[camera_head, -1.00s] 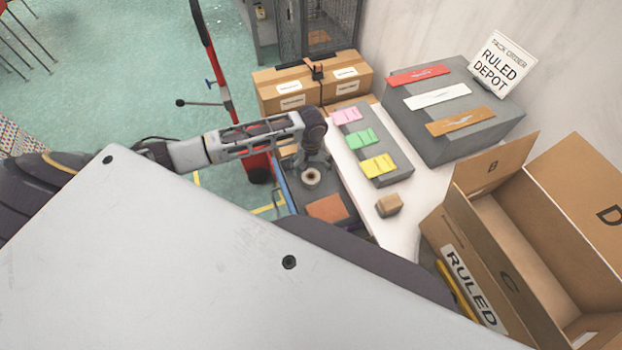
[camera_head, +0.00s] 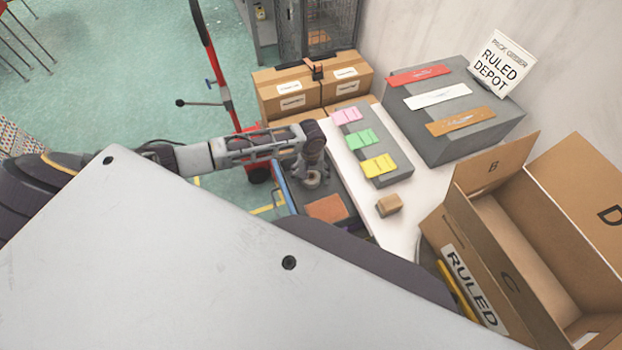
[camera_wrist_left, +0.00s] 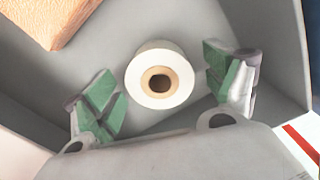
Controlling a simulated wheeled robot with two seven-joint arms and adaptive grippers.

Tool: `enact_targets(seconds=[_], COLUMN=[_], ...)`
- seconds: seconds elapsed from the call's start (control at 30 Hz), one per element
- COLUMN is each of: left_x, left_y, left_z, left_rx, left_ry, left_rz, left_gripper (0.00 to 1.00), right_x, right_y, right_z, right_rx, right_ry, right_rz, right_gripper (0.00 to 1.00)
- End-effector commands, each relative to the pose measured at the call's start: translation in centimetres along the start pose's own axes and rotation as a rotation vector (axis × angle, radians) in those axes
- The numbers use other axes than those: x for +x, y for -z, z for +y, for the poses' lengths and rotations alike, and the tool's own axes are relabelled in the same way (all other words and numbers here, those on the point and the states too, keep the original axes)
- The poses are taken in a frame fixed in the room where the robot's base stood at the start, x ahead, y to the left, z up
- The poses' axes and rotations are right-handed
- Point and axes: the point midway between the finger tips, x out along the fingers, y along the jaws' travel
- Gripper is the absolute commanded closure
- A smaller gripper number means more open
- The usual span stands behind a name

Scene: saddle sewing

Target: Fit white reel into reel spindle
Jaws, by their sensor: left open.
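The white reel (camera_wrist_left: 146,91), a roll with a tan core, stands in a grey tray (camera_wrist_left: 205,22) in the left wrist view. My left gripper (camera_wrist_left: 168,100) is open, with one green-padded finger on each side of the reel and a gap to both. In the head view the left gripper (camera_head: 313,172) is over the tray and hides most of the reel (camera_head: 312,180). I cannot make out the reel spindle for certain. My right gripper is not in view.
An orange-brown block (camera_head: 327,208) lies in the same tray. To the right are a white table (camera_head: 405,222), a grey block with coloured labels (camera_head: 395,180), a small brown box (camera_head: 389,205) and an open carton (camera_head: 520,240). Stacked cartons (camera_head: 290,95) stand behind.

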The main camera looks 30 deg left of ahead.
Motion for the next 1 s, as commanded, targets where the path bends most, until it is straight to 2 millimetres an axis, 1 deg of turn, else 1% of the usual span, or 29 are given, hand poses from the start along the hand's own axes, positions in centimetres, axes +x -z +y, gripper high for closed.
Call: enact_targets(seconds=[0.1, 0.5, 0.9, 1.0], left_x=[0.27, 0.22, 0.22, 0.20], left_y=[0.01, 0.02, 0.03, 0.05], left_z=[0.02, 0.01, 0.00, 0.01], left_rx=[0.000, 0.000, 0.000, 0.000], left_ry=[0.000, 0.000, 0.000, 0.000], left_rz=[0.001, 0.001, 0.001, 0.001], left_gripper=[0.15, 0.15, 0.66, 0.67], right_x=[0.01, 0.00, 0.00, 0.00], right_y=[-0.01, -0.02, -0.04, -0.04], right_z=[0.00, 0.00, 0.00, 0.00], right_rx=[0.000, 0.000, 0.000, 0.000], right_ry=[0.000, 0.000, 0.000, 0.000], right_rz=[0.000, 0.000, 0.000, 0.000], right_gripper=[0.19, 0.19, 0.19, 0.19])
